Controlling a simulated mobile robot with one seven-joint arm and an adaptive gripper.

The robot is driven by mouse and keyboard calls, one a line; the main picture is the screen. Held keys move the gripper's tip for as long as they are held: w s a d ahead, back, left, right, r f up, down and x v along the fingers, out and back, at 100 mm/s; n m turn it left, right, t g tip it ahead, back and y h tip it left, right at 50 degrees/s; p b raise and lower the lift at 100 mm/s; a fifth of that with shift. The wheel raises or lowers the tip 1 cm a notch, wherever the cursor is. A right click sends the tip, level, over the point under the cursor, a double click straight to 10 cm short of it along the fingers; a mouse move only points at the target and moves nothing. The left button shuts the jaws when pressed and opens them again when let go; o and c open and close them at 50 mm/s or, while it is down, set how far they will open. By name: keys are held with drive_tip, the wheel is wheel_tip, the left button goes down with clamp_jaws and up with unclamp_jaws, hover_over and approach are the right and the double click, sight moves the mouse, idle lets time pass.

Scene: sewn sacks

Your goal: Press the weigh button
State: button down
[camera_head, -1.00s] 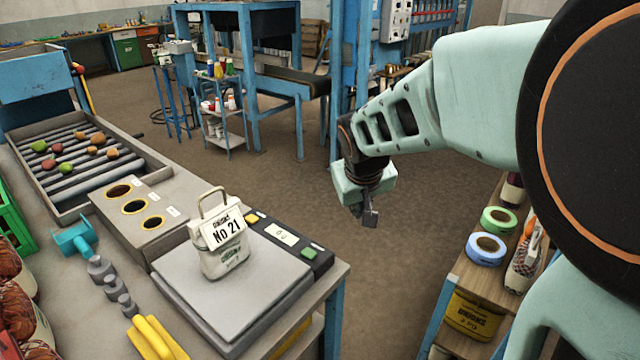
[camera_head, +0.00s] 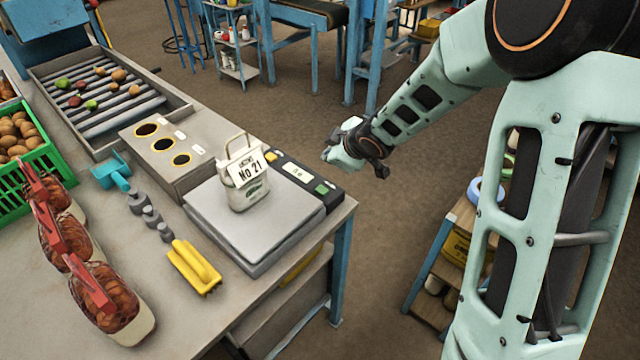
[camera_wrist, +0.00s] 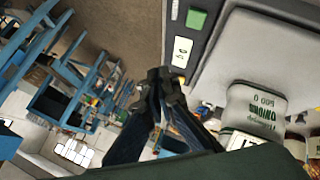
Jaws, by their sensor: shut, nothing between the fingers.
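The scale has a grey weighing plate (camera_head: 225,222) and a dark front panel (camera_head: 309,177). A white onion sack (camera_head: 250,192) with a "No 21" card stands upright on the plate. My gripper (camera_wrist: 166,78) is shut and empty, apart from the panel, over the floor side of the bench. Its fingertips are unclear in the head view.
Grey weights (camera_head: 150,217) and a yellow tool (camera_head: 195,268) lie left of the scale. Netted bags (camera_head: 105,290) and a green crate (camera_head: 30,180) are farther left. A holed box (camera_head: 165,150) adjoins the scale. Open floor lies right of the bench.

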sight(323, 191)
drive_tip(key=shift+s+a+r+n+y, duration=0.15)
drive_tip(key=shift+a+n+y, duration=0.1)
drive_tip(key=shift+a, duration=0.15)
drive_tip(key=shift+s+a+r+n+y, duration=0.1)
drive_tip(key=shift+a+n+y, duration=0.05)
drive_tip(key=shift+a+y, duration=0.15)
drive_tip(key=shift+f, duration=0.15)
wheel_tip(323, 191, down, 9)
drive_tip(key=b, duration=0.7)
idle(1.0)
drive_tip(key=shift+f+b, duration=0.25)
drive_tip(key=shift+b, duration=0.3)
drive_tip(key=shift+f+b, duration=0.45)
drive_tip(key=shift+f, duration=0.05)
idle(0.4)
drive_tip(key=shift+r, duration=0.1)
drive_tip(key=shift+r+p, duration=0.85)
drive_tip(key=shift+p, duration=0.05)
